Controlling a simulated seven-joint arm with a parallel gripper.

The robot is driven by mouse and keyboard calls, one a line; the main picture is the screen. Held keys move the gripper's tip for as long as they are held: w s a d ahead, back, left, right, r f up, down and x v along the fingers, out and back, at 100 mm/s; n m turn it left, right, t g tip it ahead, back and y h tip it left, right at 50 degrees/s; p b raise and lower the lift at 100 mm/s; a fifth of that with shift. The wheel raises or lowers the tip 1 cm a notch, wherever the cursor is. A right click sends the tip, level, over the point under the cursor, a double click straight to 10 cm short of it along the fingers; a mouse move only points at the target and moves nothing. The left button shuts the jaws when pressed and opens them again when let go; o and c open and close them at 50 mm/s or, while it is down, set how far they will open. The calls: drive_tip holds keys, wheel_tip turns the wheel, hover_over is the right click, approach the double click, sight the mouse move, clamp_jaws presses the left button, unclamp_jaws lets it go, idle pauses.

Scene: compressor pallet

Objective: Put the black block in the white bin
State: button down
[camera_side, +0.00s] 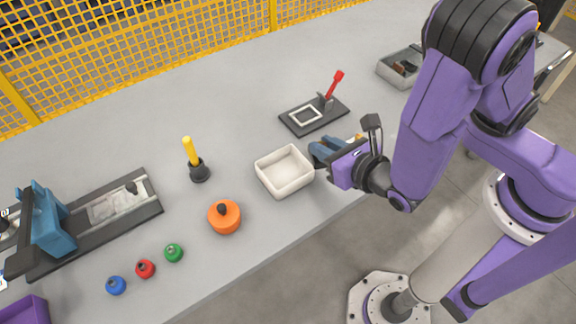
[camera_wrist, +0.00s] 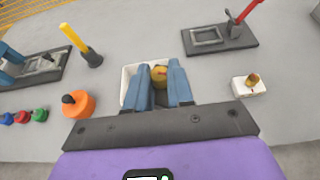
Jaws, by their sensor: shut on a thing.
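The white bin (camera_side: 262,176) stands open on the grey table, and its inside looks empty in the side view. In the wrist view, the white bin (camera_wrist: 127,72) shows behind and beside the blue fingers. My gripper (camera_side: 318,152) is just to the right of the bin, with its fingertips near the bin's right rim. In the wrist view, my gripper (camera_wrist: 158,78) is shut on a small yellow-brown piece (camera_wrist: 158,73). The side view does not show this piece between the fingers. I cannot make out a black block for certain.
An orange knob part (camera_side: 225,217) and an upright yellow-handled tool (camera_side: 196,160) stand left of the bin. A dark plate with a red lever (camera_side: 335,84) is behind. A grey tray (camera_side: 384,72) holds dark and brown pieces. A white-based brass part (camera_wrist: 250,88) lies to the right.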

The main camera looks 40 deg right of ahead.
drive_tip(key=shift+w+a+f, duration=0.3)
drive_tip(key=shift+w+a, duration=0.1)
drive_tip(key=shift+w, duration=0.2)
drive_tip(key=shift+w+a+f, duration=0.3)
drive_tip(key=shift+w+a, duration=0.05)
drive_tip(key=shift+w, duration=0.2)
drive_tip(key=w+a+f, duration=0.1)
drive_tip(key=f, duration=0.1)
drive_tip(key=w+a+f, duration=0.1)
drive_tip(key=f, duration=0.1)
drive_tip(key=w+f, duration=0.1)
drive_tip(key=w, duration=0.1)
drive_tip(key=shift+w+a+f, duration=0.1)
drive_tip(key=shift+a+f, duration=0.3)
drive_tip(key=shift+w+a+f, duration=0.1)
drive_tip(key=shift+w+f, duration=0.05)
drive_tip(key=shift+f, duration=1.55)
drive_tip(key=shift+f, duration=0.1)
drive_tip(key=c, duration=1)
unclamp_jaws()
